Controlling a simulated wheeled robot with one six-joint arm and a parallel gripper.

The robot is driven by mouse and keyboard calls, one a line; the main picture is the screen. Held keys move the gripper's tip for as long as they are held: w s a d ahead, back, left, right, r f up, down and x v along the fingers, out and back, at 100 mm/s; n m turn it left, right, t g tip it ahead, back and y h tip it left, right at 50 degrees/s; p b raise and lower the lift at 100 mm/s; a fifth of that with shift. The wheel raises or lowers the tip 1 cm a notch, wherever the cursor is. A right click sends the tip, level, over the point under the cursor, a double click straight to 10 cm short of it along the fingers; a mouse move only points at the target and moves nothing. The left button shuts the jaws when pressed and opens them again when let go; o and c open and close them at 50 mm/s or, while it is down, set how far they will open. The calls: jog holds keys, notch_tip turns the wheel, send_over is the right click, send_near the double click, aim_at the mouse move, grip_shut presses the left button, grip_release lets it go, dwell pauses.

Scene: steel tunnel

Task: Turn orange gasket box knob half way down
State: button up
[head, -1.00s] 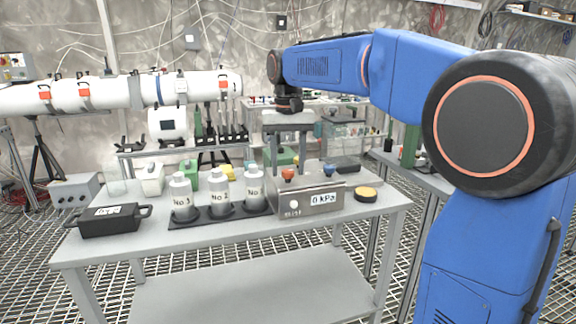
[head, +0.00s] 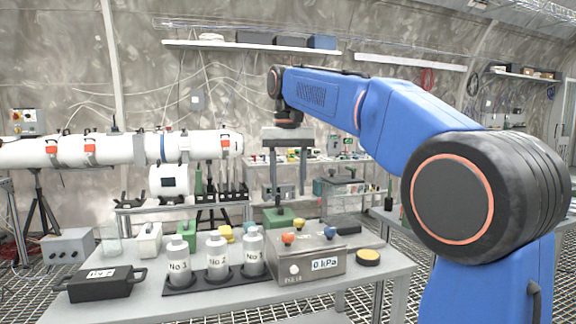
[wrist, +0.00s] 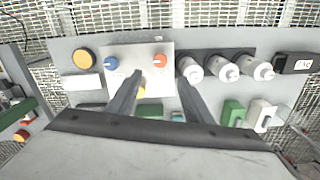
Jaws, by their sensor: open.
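The gasket box is a metal box (head: 309,264) with a "0 kPa" label on its front, standing on the table. On its top are an orange knob (head: 288,238), a blue knob (head: 330,232) and a yellow knob (head: 302,225). My gripper (head: 288,197) is open and empty, its fingers pointing down above the box, apart from the knobs. In the wrist view the orange knob (wrist: 159,61) appears between my two fingertips (wrist: 158,73), with the blue knob (wrist: 111,63) outside them.
Three labelled white bottles (head: 217,256) stand in a dark rack left of the box. A black case (head: 100,284) sits at the table's left. A round yellow-topped item (head: 368,257) lies right of the box. Green blocks (head: 284,218) stand behind it.

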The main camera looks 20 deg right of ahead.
jog(key=shift+r, duration=2.65)
dwell(1.9)
jog(key=s+d+f+n+t, duration=0.1)
jog(key=s+d+f+t, duration=0.1)
jog(key=s+f, duration=1.3)
jog(key=s+d+f+n+t, duration=0.1)
jog(key=s+d+f, duration=0.4)
jog(key=s+f, duration=1.1)
notch_tip(320, 180, down, 5)
jog(key=shift+s+f+t, duration=0.15)
jog(key=shift+s+t, duration=0.05)
jog(key=shift+t, duration=0.7)
